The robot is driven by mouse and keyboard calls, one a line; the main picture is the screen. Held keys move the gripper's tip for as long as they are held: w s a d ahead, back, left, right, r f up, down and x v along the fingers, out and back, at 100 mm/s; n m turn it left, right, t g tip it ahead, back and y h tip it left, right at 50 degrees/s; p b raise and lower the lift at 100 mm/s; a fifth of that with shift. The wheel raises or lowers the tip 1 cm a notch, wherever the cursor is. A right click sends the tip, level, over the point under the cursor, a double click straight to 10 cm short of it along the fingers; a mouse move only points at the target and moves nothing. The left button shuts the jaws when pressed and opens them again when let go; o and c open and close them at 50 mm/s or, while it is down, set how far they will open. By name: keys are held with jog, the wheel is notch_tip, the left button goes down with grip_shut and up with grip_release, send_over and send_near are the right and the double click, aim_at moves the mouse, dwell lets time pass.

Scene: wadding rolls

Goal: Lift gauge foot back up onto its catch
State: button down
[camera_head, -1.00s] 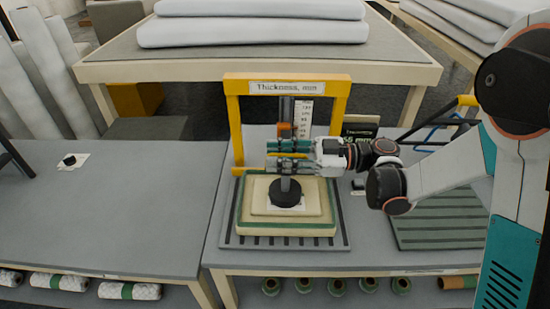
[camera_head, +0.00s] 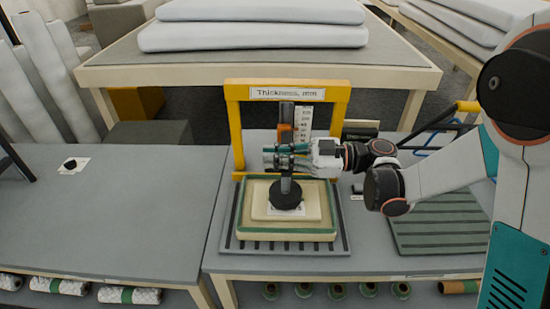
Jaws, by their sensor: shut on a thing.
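The thickness gauge is a yellow frame (camera_head: 234,125) with a labelled top bar, a numbered scale (camera_head: 303,122) and an orange piece (camera_head: 286,133) on its upright rod. The gauge foot (camera_head: 286,195) is a dark round disc under the rod, low over the pale pad stack (camera_head: 257,201). I cannot tell whether it touches the pad. My gripper (camera_head: 283,158) reaches in from the right and is shut on the gauge's rod above the foot. The fingers hide part of the rod. The catch cannot be made out clearly.
The pad stack lies in a tray (camera_head: 335,245) with a slatted base. A ribbed green mat (camera_head: 440,220) lies to the right.

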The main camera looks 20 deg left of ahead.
notch_tip(320, 180, up, 7)
jog(key=p, duration=0.3)
jog(key=shift+f, duration=0.15)
jog(key=shift+w, duration=0.1)
jog(key=c, duration=1.8)
grip_release()
jog(key=shift+o, duration=0.7)
jog(key=v, duration=1.2)
